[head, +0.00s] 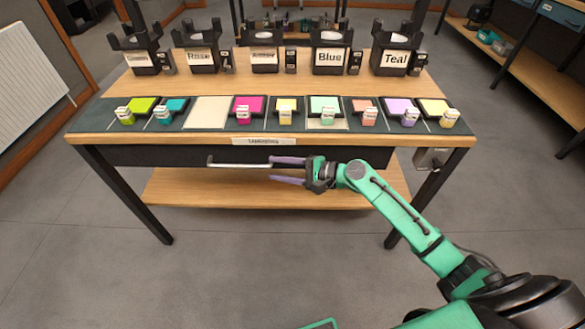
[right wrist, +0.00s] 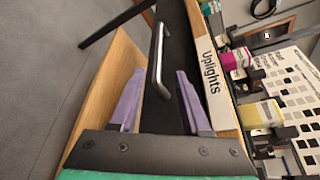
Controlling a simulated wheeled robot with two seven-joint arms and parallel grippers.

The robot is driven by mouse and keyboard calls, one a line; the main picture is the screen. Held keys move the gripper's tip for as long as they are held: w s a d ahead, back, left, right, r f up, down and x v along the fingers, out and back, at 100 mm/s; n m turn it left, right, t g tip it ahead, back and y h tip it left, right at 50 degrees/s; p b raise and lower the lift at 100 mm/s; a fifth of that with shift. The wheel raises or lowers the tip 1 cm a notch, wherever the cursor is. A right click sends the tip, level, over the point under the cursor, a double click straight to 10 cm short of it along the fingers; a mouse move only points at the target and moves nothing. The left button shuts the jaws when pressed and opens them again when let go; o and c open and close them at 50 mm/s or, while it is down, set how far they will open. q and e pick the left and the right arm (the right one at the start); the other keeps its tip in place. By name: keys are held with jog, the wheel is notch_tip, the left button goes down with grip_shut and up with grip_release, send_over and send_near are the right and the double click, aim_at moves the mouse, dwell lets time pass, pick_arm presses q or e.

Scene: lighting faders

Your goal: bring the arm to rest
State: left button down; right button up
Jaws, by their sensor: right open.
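My right gripper (head: 274,170) reaches in from the right in the head view, low in front of the table's front edge. Its two purple fingers stand apart. In the right wrist view the open fingers (right wrist: 160,78) have a metal bar handle (right wrist: 156,55) between and beyond them, on the dark drawer front. I see no grip on it. The handle (head: 240,165) also shows in the head view, just left of the fingertips. My left gripper is not in view.
The wooden table (head: 180,87) carries a row of coloured swatches and small blocks, with black holders behind, two labelled "Blue" (head: 330,60) and "Teal" (head: 394,60). An "Uplights" label (right wrist: 209,82) sits above the drawer. A lower shelf (head: 230,195) lies beneath. Floor in front is clear.

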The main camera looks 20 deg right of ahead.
jog(key=v, duration=0.4)
jog(key=shift+d, duration=0.15)
